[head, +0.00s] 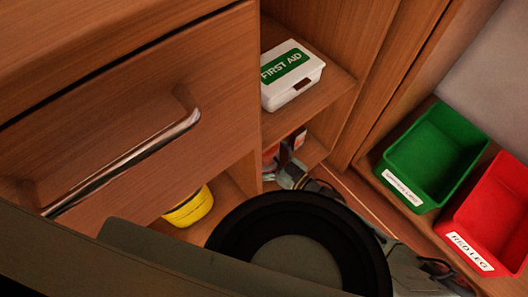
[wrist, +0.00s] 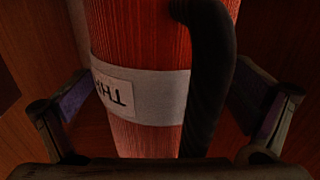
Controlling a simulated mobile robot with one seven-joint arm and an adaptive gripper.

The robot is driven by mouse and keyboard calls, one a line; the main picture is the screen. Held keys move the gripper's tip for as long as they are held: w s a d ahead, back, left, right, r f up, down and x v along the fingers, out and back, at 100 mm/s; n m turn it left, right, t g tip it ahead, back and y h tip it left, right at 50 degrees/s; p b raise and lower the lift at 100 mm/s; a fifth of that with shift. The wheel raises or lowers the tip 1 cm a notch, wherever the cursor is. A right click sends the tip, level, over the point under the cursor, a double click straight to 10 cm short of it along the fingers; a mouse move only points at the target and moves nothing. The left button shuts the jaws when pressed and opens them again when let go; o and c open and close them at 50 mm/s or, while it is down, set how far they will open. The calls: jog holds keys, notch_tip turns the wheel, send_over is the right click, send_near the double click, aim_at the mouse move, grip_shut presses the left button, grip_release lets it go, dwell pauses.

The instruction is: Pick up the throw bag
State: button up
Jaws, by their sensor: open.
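The throw bag (wrist: 135,45) is a red ribbed cylinder with a pale band and a label whose upside-down letters start "TH". It fills the middle of the wrist view, and a thick black strap or handle (wrist: 210,75) runs down its right side. In the head view only a small red part of it (head: 270,154) shows in the lower compartment under the first aid shelf. My gripper (wrist: 168,98) is open, with one finger on each side of the bag and visible gaps. In the head view my gripper (head: 292,174) is at that compartment, partly hidden by my arm.
A white first aid box (head: 292,86) sits on the shelf above. A drawer front with a metal handle (head: 125,160) is at left, with a yellow object (head: 189,208) below. Green (head: 435,150) and red (head: 492,215) bins stand at right. Wooden walls flank the compartment.

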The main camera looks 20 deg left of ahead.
jog(key=shift+c, duration=0.4)
jog(key=c, duration=1.6)
